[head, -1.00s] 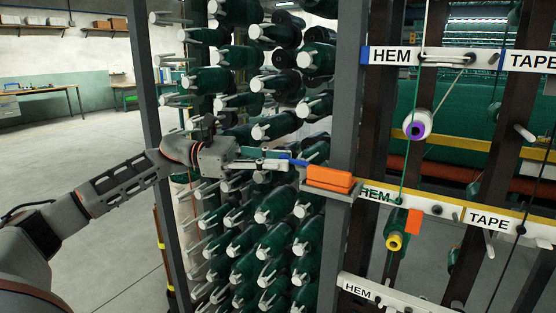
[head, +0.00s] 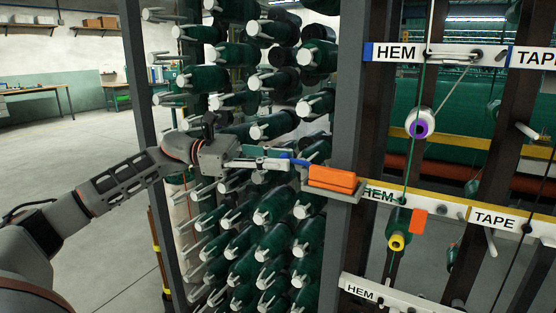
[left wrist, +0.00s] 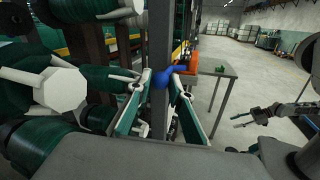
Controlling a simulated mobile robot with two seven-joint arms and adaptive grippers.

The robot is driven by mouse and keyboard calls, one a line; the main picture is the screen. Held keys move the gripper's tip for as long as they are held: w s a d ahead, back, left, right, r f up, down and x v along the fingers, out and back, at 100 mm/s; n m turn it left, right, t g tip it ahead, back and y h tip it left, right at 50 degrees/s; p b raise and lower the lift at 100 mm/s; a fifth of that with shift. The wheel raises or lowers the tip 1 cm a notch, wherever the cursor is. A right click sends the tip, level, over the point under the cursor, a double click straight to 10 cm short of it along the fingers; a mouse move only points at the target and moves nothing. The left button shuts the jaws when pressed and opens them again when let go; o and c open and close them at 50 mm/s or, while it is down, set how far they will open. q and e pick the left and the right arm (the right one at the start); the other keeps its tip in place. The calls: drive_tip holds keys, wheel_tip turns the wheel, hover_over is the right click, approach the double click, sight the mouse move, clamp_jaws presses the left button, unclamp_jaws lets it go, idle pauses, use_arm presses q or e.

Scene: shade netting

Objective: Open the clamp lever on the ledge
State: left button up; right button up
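An orange clamp (head: 332,179) sits on a small grey ledge (head: 343,194) fixed to the grey post. Its blue lever (head: 297,161) sticks out to the left, toward my left gripper (head: 277,162). In the left wrist view the rounded blue lever end (left wrist: 162,78) lies at the tips of my left gripper (left wrist: 161,80), between the two fingers, which stand apart. I cannot tell whether either finger touches it. Part of the orange clamp (left wrist: 186,70) shows behind the lever. My right gripper (left wrist: 243,121) shows at the right of the left wrist view, open and empty.
A rack of green spools (head: 255,150) stands close behind my left gripper. The grey post (head: 347,100) rises by the ledge. Labelled rails (head: 470,212) with hanging threads lie to the right. A grey table (left wrist: 215,72) and open floor show beyond in the left wrist view.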

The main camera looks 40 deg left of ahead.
idle(0.3)
use_arm(q)
drive_tip(key=v, duration=1.2)
